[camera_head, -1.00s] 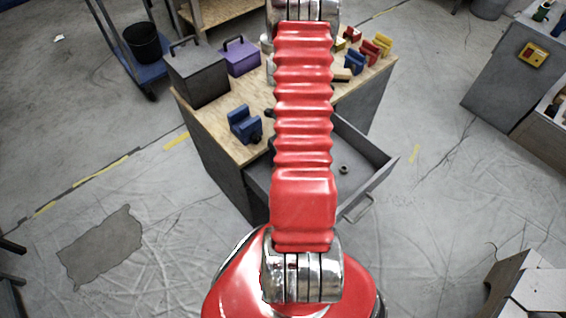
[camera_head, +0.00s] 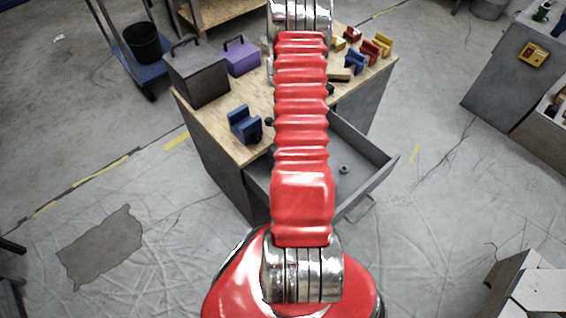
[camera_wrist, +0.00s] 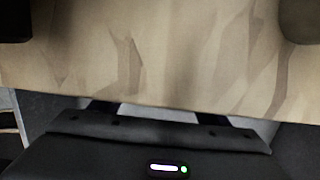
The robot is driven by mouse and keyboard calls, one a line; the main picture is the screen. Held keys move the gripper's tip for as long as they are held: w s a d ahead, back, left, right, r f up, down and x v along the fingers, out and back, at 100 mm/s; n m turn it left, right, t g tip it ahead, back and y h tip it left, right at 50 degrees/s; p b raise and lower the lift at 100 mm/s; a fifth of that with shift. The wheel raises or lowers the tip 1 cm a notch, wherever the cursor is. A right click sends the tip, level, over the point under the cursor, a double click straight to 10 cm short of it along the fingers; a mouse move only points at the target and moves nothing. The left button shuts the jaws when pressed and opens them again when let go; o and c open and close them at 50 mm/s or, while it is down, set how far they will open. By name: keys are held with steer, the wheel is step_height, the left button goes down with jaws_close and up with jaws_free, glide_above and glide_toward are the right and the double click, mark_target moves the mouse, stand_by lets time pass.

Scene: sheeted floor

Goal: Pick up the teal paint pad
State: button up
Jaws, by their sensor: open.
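I cannot make out a teal paint pad in either view; my arm hides part of the workbench in the head view. My gripper (camera_wrist: 158,22) shows in the wrist view as two dark fingers far apart at the top left and top right corners. It is open, with nothing seen between the fingers but a tan wood-like surface close below. The gripper itself is hidden behind my arm in the head view.
The plywood-topped workbench (camera_head: 213,121) holds a grey box (camera_head: 197,78), a purple box (camera_head: 240,58), a blue vise-like block (camera_head: 243,124) and several coloured blocks at the back right. Its open drawer (camera_head: 365,178) holds a small ring-like part (camera_head: 344,169).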

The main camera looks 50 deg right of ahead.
steer(key=shift+c, duration=0.5)
steer(key=c, duration=1)
steer(key=shift+r, duration=0.15)
steer(key=shift+c, duration=0.2)
steer(key=shift+s+r, duration=0.2)
steer(key=shift+r, duration=0.8)
step_height(320, 180, up, 10)
steer(key=f, duration=0.1)
steer(key=s+a, duration=0.2)
steer(key=s, duration=0.7)
steer(key=s+a, duration=0.2)
steer(key=s, duration=0.8)
steer(key=shift+a+r, duration=0.15)
steer(key=shift+a, duration=0.05)
